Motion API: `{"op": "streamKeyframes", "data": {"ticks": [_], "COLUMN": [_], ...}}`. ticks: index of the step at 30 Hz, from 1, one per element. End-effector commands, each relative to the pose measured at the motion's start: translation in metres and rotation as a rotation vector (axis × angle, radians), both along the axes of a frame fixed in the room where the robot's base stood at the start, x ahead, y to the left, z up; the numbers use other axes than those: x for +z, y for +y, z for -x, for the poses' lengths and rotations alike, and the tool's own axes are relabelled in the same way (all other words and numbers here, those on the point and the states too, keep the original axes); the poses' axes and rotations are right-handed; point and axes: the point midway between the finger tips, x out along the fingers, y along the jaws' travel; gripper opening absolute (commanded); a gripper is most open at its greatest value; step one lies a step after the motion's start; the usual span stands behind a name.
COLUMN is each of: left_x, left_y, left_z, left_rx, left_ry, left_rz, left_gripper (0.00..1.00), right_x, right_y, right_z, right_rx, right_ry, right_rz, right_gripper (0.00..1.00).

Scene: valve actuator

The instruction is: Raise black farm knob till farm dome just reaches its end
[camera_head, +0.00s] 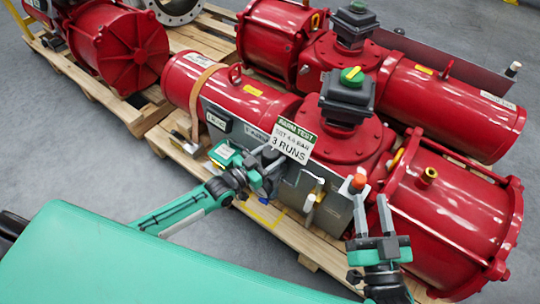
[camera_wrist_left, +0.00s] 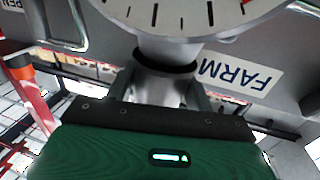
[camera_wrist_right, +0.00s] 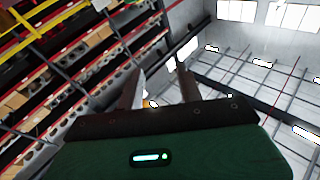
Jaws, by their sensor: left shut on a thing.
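A round dial face (camera_wrist_left: 180,12) with tick marks sits just above, next to a FARM label (camera_wrist_left: 240,76). A green and yellow dome (camera_head: 352,76) tops the near actuator's indicator; I cannot tell whether it is the farm dome. My right gripper (camera_head: 369,203) is open and empty, fingers pointing up; it also shows in the right wrist view (camera_wrist_right: 160,82).
A white FARM TEST sign (camera_head: 294,141) reads 3 RUNS. An orange cap (camera_head: 359,182) stands close to the right gripper's fingers. Red actuators (camera_head: 445,205) lie on wooden pallets (camera_head: 293,240). The grey floor (camera_head: 85,160) at left is clear.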

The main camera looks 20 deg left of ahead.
Motion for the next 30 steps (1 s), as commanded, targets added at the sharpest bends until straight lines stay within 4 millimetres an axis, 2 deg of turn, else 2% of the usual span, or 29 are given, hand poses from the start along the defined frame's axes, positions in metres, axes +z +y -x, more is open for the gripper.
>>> {"op": "streamKeyframes", "data": {"ticks": [6,10,14,22,23,25,26,30], "left_x": [-0.001,0.000,0.000,0.000,0.000,0.000,0.000,0.000], "left_y": [0.000,0.000,0.000,0.000,0.000,0.000,0.000,0.000], "left_z": [-0.001,-0.001,0.000,0.000,0.000,0.000,0.000,0.000], "left_rx": [-0.081,-0.113,-0.127,-0.127,-0.127,-0.127,-0.127,-0.127], "left_ry": [-0.006,-0.004,-0.001,0.000,0.000,0.000,0.000,0.001], "left_rz": [-0.004,-0.001,0.001,0.001,0.001,0.001,0.001,0.001], "left_gripper": [0.30,0.30,0.30,0.30,0.57,0.71,0.75,0.75], "right_x": [0.040,0.057,0.064,0.065,0.065,0.065,0.065,0.065], "right_y": [-0.012,-0.018,-0.020,-0.020,-0.020,-0.020,-0.020,-0.020], "right_z": [-0.004,-0.002,0.000,0.000,0.000,0.000,0.000,0.000], "right_rx": [-0.038,-0.052,-0.057,-0.058,-0.058,-0.058,-0.057,-0.057], "right_ry": [-0.218,-0.309,-0.345,-0.346,-0.346,-0.346,-0.345,-0.345], "right_rz": [-0.050,-0.072,-0.081,-0.081,-0.081,-0.081,-0.081,-0.081], "right_gripper": [0.36,0.36,0.36,0.36,0.36,0.36,0.36,0.36]}}
